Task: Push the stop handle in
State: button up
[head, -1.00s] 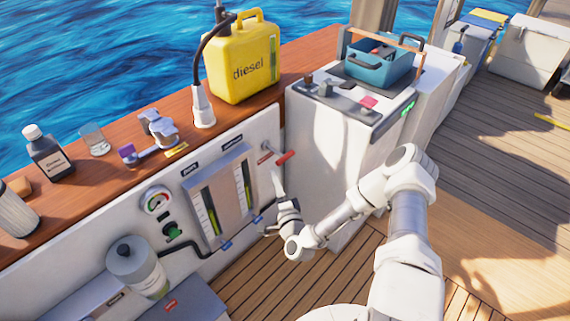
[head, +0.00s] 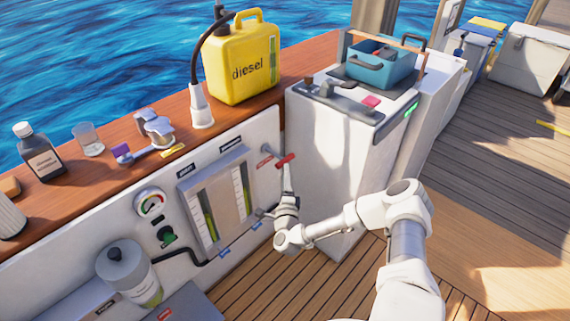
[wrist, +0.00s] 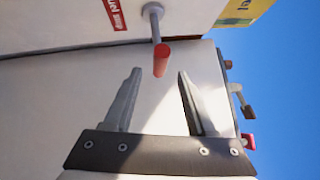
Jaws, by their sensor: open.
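The stop handle is a red bar (head: 286,160) on a metal rod that stands out from the white panel (head: 262,130). My gripper (head: 287,172) is just below the handle in the head view, pointing up. In the wrist view my gripper (wrist: 160,76) is open, with one finger on each side of the gap and nothing held. I cannot tell whether a finger touches the handle.
A white console (head: 335,135) stands close to the right of the handle. A gauge box (head: 217,198) is on the panel to the left. A yellow diesel can (head: 240,62) stands on the wooden ledge above. The deck (head: 470,200) at right is clear.

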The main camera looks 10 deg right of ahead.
aim_at(285, 158)
jog(key=b+x, duration=0.1)
jog(key=x, duration=0.5)
jog(key=shift+w, duration=0.45)
grip_shut()
dwell(1.0)
